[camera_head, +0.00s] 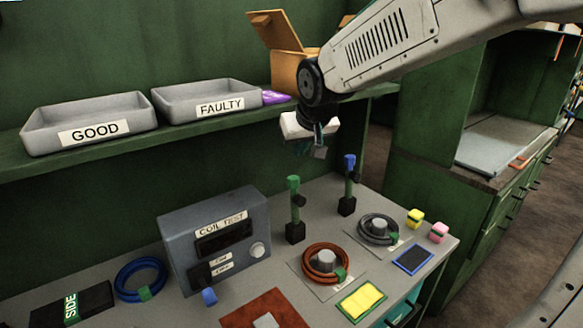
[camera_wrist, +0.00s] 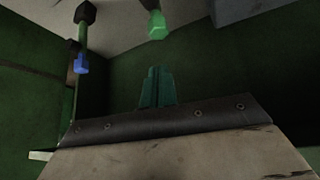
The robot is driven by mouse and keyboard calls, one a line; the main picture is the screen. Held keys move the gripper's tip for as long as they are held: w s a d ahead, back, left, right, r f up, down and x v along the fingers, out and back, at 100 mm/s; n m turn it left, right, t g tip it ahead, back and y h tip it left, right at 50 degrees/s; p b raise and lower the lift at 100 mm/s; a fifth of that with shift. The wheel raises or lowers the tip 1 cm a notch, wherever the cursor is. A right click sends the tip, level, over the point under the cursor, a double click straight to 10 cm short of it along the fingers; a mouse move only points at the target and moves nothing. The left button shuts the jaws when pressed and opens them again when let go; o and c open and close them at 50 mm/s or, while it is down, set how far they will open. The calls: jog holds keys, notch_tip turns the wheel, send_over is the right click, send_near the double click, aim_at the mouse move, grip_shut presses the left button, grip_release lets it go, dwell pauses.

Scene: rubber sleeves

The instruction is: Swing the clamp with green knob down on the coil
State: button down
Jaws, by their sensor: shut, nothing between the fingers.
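The clamp with the green knob (camera_head: 293,184) stands upright on its black base behind the copper-brown coil (camera_head: 311,273). This coil lies around a grey hub on a plate and has a green band. In the wrist view the green knob (camera_wrist: 157,27) is at the top, beyond the fingertips and apart from them. My gripper (camera_wrist: 157,72) has its teal fingers together with nothing between them. In the head view my gripper (camera_head: 318,151) is above and behind the bench fittings, a little right of the green knob; its fingers are partly hard to make out.
A second upright clamp with a blue knob (camera_head: 349,160) stands to the right, by a grey coil (camera_head: 365,236). The coil test box (camera_head: 180,229) is left of the green clamp. Trays (camera_head: 88,108) sit on the shelf behind. A blue coil (camera_head: 121,281) lies at left.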

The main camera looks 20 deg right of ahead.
jog(key=x, duration=1)
jog(key=shift+s+d, duration=0.1)
jog(key=shift+s, duration=0.05)
